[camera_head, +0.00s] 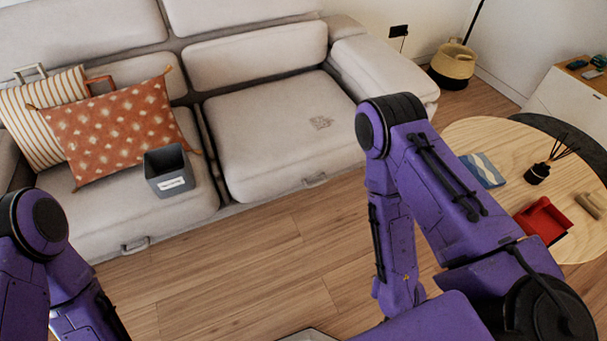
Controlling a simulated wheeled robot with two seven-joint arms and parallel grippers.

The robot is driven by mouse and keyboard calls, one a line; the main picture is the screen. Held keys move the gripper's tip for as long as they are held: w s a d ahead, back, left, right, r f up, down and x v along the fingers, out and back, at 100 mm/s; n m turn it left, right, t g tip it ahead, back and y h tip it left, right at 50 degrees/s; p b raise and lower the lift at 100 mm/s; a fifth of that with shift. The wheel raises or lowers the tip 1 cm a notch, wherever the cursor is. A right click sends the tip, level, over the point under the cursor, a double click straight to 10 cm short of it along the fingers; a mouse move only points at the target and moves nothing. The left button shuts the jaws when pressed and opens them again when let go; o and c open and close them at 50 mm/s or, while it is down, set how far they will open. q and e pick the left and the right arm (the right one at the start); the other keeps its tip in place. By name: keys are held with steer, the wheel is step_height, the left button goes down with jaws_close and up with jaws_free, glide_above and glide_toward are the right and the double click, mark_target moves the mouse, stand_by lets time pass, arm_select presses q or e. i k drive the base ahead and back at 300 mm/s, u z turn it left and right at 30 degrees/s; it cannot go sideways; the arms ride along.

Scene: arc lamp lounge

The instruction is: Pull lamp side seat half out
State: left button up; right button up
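The grey sofa has two seats. The right seat (275,125), on the side of the dark lamp pole (474,20), is bare except for a small darker patch on its top. A small pull handle (316,180) shows low on its front face. The left seat (150,218) has its own handle (135,246) at its front. The two seat fronts look roughly in line. My purple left arm shows at the lower left and my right arm rises in front of the sofa's right end. Neither gripper shows; both are outside the picture or hidden by my arms.
Striped (40,120) and orange (115,130) cushions and a labelled grey bin (168,171) are on the left seat. The wooden floor (270,260) before the sofa looks clear.

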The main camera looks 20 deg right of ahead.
mark_target(274, 138)
steer(key=k, duration=1.3)
steer(key=z, duration=0.65)
steer(key=i, duration=1.75)
steer(key=u, duration=0.7)
